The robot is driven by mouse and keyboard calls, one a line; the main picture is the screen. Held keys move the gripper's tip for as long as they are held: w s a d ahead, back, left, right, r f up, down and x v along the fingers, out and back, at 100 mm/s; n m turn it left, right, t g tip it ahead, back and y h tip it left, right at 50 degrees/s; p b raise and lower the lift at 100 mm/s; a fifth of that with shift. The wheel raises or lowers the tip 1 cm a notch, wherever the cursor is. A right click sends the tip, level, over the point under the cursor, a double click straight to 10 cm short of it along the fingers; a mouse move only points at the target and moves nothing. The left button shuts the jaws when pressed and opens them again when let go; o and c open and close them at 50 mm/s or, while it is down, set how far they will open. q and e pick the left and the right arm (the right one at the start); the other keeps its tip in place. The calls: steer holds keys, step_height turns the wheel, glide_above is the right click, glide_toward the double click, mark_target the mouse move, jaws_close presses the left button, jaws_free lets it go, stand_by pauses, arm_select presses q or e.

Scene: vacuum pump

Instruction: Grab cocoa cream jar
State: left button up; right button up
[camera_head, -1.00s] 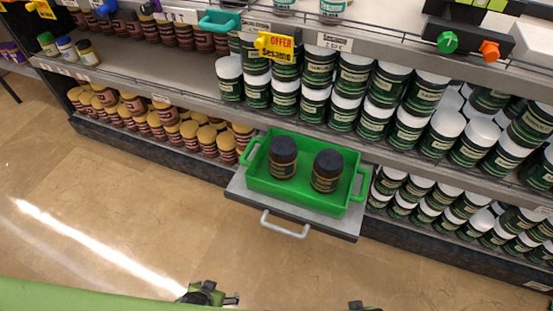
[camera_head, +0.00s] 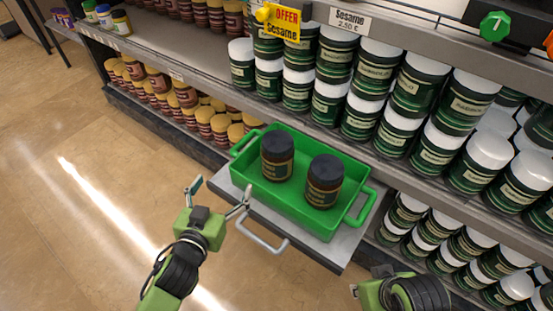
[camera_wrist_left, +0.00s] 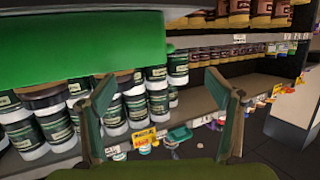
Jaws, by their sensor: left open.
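Two dark jars with black lids and brownish labels stand upright in a green tray (camera_head: 350,217): a left jar (camera_head: 278,158) and a right jar (camera_head: 324,182). I cannot read their labels to tell which is cocoa cream. My left gripper (camera_head: 220,188) is open and empty, in front of the tray's left end and apart from both jars. In the left wrist view its spread fingers (camera_wrist_left: 160,95) have nothing between them, and the green tray (camera_wrist_left: 75,50) fills the upper left. My right gripper (camera_head: 385,285) shows only partly at the bottom edge; its jaws are unclear.
The tray rests on a pulled-out grey drawer (camera_head: 335,248) with a handle (camera_head: 262,240) in front. Shelves behind hold many green jars with white lids (camera_head: 385,70) and brown jars with yellow lids (camera_head: 205,120). The floor (camera_head: 90,190) at left is clear.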

mark_target(270, 155)
arm_select(q)
steer(key=d+r+m+t+h, duration=0.1)
steer(key=d+r+m+h, duration=0.2)
steer(key=d+h, duration=0.4)
steer(key=shift+y, duration=0.7)
steer(key=b+x, duration=0.1)
steer(key=x, duration=0.8)
steer(key=shift+s+d, duration=0.1)
steer(key=shift+s, duration=0.05)
steer(key=shift+b+x, duration=0.5)
steer(key=shift+x, duration=2.05)
steer(key=shift+r, duration=0.1)
steer(key=shift+c, duration=0.4)
steer(key=c, duration=1.9)
steer(key=shift+r, duration=0.15)
steer(key=shift+c, duration=1.2)
